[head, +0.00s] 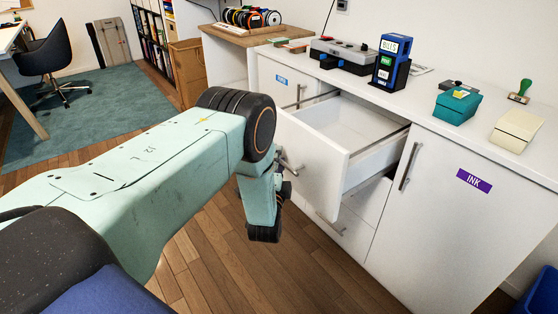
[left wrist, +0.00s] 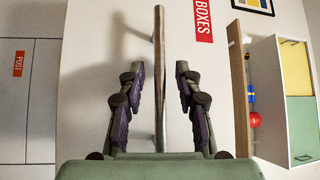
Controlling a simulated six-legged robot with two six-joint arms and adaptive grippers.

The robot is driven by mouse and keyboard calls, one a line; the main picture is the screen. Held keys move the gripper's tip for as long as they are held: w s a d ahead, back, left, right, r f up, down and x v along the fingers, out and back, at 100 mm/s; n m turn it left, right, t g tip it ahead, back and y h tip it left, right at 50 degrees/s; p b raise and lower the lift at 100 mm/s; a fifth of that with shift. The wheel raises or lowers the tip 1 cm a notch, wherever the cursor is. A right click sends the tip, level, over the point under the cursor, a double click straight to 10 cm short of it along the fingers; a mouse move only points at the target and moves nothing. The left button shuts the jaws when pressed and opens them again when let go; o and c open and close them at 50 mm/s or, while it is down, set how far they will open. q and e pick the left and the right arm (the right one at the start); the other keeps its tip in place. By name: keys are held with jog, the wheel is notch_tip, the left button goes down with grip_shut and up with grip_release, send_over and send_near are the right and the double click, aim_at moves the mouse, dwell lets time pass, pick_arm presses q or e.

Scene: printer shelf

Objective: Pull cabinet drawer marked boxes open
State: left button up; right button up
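The drawer (head: 318,153) stands pulled out from the white cabinet, and its inside looks empty. In the left wrist view its white front (left wrist: 85,110) bears a red "BOXES" label (left wrist: 203,20); the label does not show in the head view. Its metal bar handle (left wrist: 159,70) runs between the two fingers of my left gripper (left wrist: 157,95). The fingers are open, one on each side of the bar, with gaps visible. In the head view the left gripper (head: 281,186) is at the drawer front, partly hidden by my arm. My right gripper is not in view.
The cabinet door marked "INK" (head: 455,205) is shut right of the drawer. Lower drawers (head: 345,230) are shut below it. The white counter (head: 432,100) holds a blue stand (head: 391,62), a teal box (head: 457,105) and other small items. Wooden floor (head: 235,265) is clear in front.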

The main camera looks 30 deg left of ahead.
pick_arm(q)
jog(key=v, duration=1.2)
jog(key=s+d+f+n+g+h, duration=0.3)
jog(key=s+f+n+g+h, duration=0.2)
jog(key=s+f+n+g, duration=0.65)
jog(key=s+d+f+g+h+p, duration=0.1)
jog(key=s+d+f+g+p, duration=0.15)
jog(key=s, duration=0.65)
jog(key=s+d+r+g+h+p, duration=0.1)
jog(key=s+d+r+g, duration=0.1)
jog(key=s, duration=0.4)
jog(key=s+d+r+g+p, duration=0.2)
jog(key=s+r, duration=0.2)
jog(key=s, duration=0.3)
jog(key=shift+r+n+h, duration=0.35)
jog(key=shift+r+h, duration=0.05)
